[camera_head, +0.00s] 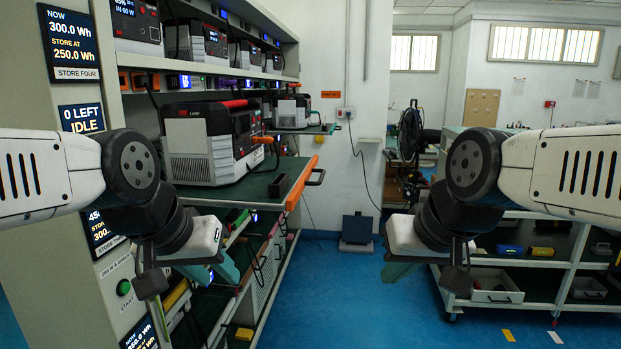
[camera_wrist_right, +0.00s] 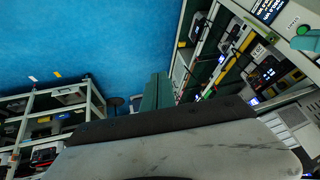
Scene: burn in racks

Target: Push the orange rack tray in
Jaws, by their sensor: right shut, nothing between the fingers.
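The orange rack tray is a dark green shelf tray (camera_head: 252,187) pulled out from the rack, with an orange front edge (camera_head: 301,184) and a black handle (camera_head: 316,177). A grey and black power unit (camera_head: 205,152) with a red top stands on it, with an orange plug and cable at its front. My left gripper (camera_head: 224,268) hangs below and in front of the tray, apart from the handle; its finger gap is not clear. My right gripper (camera_head: 394,272) is to the right of the tray, over the blue floor, shut and empty. Its teal fingers also show in the right wrist view (camera_wrist_right: 157,94).
Another tray (camera_head: 305,129) with a unit sticks out farther back. Lower rack shelves (camera_head: 262,275) hold more equipment. A shelved workbench (camera_head: 540,262) stands at the right. Blue floor (camera_head: 335,290) between them is mostly clear. A fan (camera_head: 410,135) stands at the back.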

